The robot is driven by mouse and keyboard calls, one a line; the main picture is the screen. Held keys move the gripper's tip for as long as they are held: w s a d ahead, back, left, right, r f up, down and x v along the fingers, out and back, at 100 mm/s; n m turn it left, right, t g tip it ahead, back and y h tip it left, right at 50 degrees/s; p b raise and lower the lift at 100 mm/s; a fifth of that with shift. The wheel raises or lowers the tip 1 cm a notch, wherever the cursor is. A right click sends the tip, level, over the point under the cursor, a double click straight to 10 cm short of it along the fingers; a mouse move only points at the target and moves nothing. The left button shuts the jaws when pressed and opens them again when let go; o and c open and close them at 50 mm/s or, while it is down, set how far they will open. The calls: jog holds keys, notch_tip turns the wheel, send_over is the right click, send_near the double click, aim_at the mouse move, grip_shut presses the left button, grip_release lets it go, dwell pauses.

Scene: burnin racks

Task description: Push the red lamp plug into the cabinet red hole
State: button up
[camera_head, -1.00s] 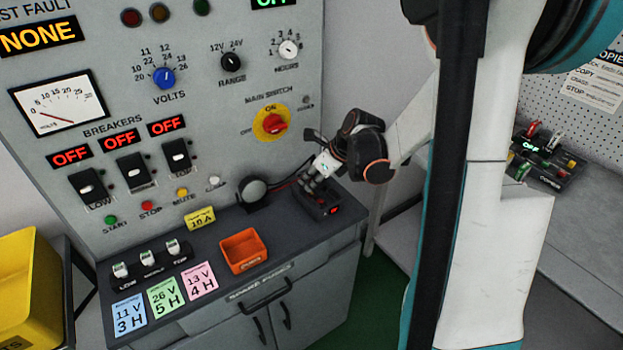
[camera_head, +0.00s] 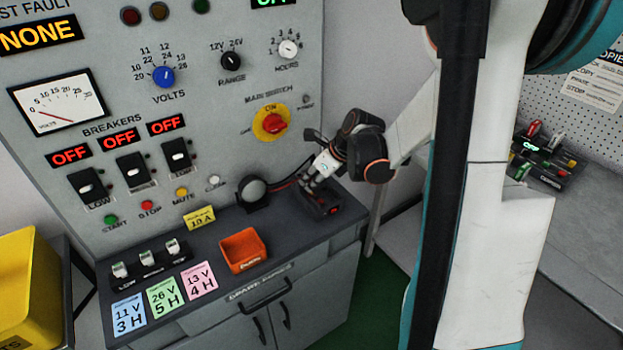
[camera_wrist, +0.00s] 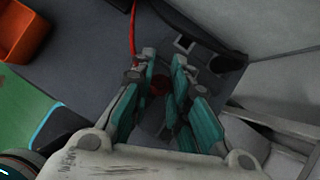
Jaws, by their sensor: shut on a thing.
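My gripper (camera_head: 308,186) points down over a small black box (camera_head: 326,209) at the right end of the cabinet's counter. In the wrist view, the teal fingers of my gripper (camera_wrist: 160,85) are closed around a dark red piece, the red lamp plug (camera_wrist: 159,84), which is mostly hidden between them. A red cable (camera_wrist: 132,38) runs close by at the top. The black box also shows in the wrist view (camera_wrist: 180,22), with a square opening near the fingers. I cannot make out the red hole or tell whether the plug is in it.
The grey cabinet panel (camera_head: 225,110) with knobs, breakers and a red main switch (camera_head: 273,122) rises behind the counter. A round black fitting (camera_head: 252,191) and an orange bin (camera_head: 243,250) stand left of my gripper. A yellow bin (camera_head: 30,285) is far left.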

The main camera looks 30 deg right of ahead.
jog(key=shift+f+b, duration=0.7)
jog(key=shift+f, duration=0.05)
dwell(0.8)
jog(key=shift+r, duration=0.15)
jog(key=shift+r+p, duration=1)
jog(key=shift+r, duration=0.2)
jog(key=shift+f+b, duration=1.35)
jog(key=shift+b, duration=0.1)
dwell(3.1)
jog(key=shift+r, duration=0.2)
